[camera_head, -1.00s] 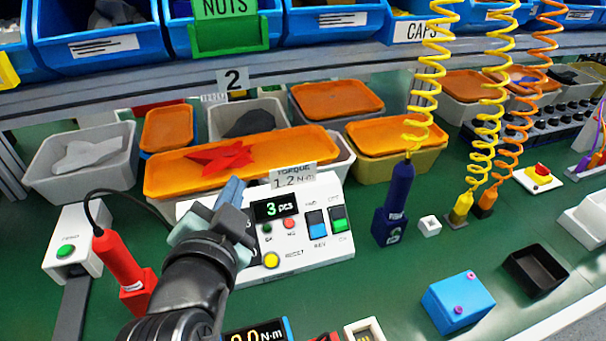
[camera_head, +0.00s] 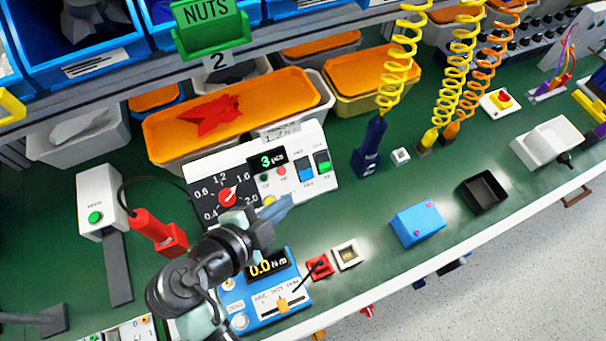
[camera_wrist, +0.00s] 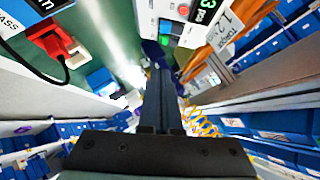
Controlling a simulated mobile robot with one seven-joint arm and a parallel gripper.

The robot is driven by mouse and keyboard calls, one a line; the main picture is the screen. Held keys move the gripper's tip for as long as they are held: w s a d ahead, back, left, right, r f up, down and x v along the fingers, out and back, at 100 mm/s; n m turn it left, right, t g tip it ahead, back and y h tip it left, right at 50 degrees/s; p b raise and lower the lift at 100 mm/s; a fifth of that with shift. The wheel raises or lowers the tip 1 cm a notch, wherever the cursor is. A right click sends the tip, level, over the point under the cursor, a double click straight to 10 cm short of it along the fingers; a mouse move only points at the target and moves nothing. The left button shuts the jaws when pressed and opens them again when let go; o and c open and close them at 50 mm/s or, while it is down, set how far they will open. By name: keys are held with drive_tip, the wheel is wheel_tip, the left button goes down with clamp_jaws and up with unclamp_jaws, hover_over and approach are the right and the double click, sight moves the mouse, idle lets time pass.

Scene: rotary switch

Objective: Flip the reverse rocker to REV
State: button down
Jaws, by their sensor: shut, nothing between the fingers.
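The white control box (camera_head: 213,166) stands on the green bench in the head view, with a red dial knob and a lit "3 pcs" display. The reverse rocker (camera_head: 306,172), blue with a dark upper part, is on its right half; which side is pressed is too small to tell. A green rocker (camera_head: 322,163) is right beside it. My gripper (camera_head: 288,203) is shut and empty, near the box's front edge, below and left of the blue rocker, apparently not touching it. In the wrist view, the shut fingers (camera_wrist: 160,68) point toward part of the box.
A blue torque meter (camera_head: 268,268) reading 0.0 lies below my gripper. A red tool (camera_head: 158,232) stands left of the box, a dark blue driver (camera_head: 370,150) right of it. Orange-lidded bins are behind.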

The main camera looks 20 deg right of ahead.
drive_tip(key=p, duration=0.2)
hover_over(310, 178)
drive_tip(key=s+a, duration=0.2)
drive_tip(key=s, duration=0.2)
wheel_tip(310, 178, down, 6)
drive_tip(key=r, duration=0.1)
drive_tip(key=shift+w+a+f, duration=0.1)
drive_tip(key=shift+w+f, duration=0.5)
drive_tip(key=shift+f, duration=0.35)
drive_tip(key=shift+w+f, duration=0.6)
drive_tip(key=shift+f, duration=0.35)
drive_tip(key=f+b, duration=0.1)
drive_tip(key=b, duration=0.2)
drive_tip(key=shift+w+f+t, duration=0.1)
drive_tip(key=shift+f+t, duration=0.05)
drive_tip(key=shift+t, duration=0.15)
drive_tip(key=shift+r, duration=0.4)
